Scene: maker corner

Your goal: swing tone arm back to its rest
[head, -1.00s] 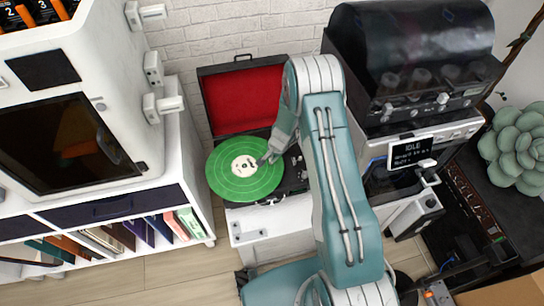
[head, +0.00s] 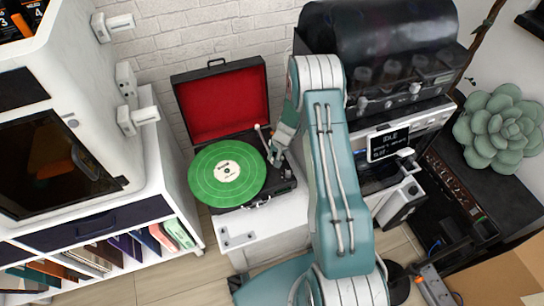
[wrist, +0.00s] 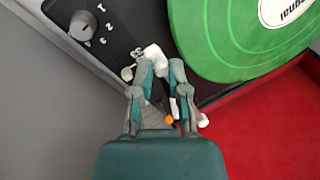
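The green record (head: 228,174) lies on the turntable of a dark record player (head: 285,182) with its red-lined lid open. The tone arm, with a pale end (head: 262,134), shows beside the record's right edge, clear of the label. My gripper (head: 276,158) is low over the deck to the right of the record. In the wrist view, my fingers (wrist: 162,66) straddle the tone arm's line: a white piece (wrist: 153,56) shows at the fingertips and another white end (wrist: 203,122) by the right finger. The fingertips are apart; whether they press on the arm is unclear.
A numbered knob (wrist: 83,25) sits on the deck at the upper left of the wrist view. A white shelf unit (head: 170,205) stands left, and a coffee machine (head: 385,130) stands close on the right. The open lid (head: 222,100) rises behind the turntable.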

